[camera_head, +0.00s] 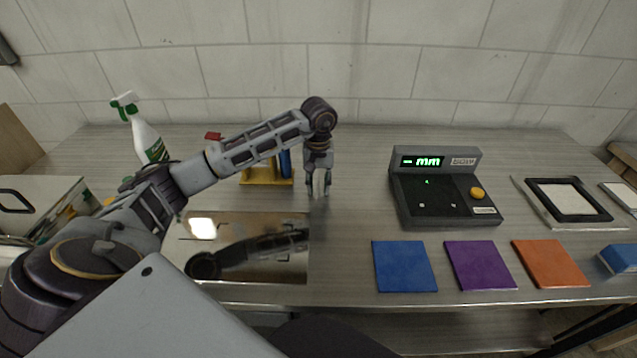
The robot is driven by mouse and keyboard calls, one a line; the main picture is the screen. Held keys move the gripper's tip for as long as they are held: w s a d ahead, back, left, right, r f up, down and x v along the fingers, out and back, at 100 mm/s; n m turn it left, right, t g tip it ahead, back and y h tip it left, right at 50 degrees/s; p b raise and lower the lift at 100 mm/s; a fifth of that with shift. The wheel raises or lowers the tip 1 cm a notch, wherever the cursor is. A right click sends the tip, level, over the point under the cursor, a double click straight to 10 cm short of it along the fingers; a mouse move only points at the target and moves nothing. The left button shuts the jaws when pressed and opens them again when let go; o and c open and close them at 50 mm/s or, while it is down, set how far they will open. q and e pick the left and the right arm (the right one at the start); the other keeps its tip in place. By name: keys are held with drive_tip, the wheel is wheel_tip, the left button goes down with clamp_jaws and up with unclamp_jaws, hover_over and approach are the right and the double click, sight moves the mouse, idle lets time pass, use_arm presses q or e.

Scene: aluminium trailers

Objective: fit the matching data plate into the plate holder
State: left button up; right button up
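Three flat square plates lie in a row near the front edge: a blue plate (404,266), a purple plate (480,265) and an orange plate (550,263). At the right lies a black frame (540,190) around a white panel on a pale sheet; I cannot tell whether it is the plate holder. My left gripper (319,194) points down above the bench, left of the grey measuring device and apart from the plates. Its fingers look close together with nothing visible between them, but their gap is unclear. My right gripper is out of view.
A grey measuring device (408,210) with a green "mm" display stands behind the plates. A mirror-like sheet (235,228) lies below my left arm. A yellow stand (256,181), spray bottle (148,140) and blue block (622,258) also show.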

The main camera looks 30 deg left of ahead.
use_arm(q)
drive_tip(key=shift+c, duration=0.2)
clamp_jaws()
drive_tip(key=shift+r, duration=0.65)
wheel_tip(320, 180, up, 7)
drive_tip(key=shift+r, duration=0.9)
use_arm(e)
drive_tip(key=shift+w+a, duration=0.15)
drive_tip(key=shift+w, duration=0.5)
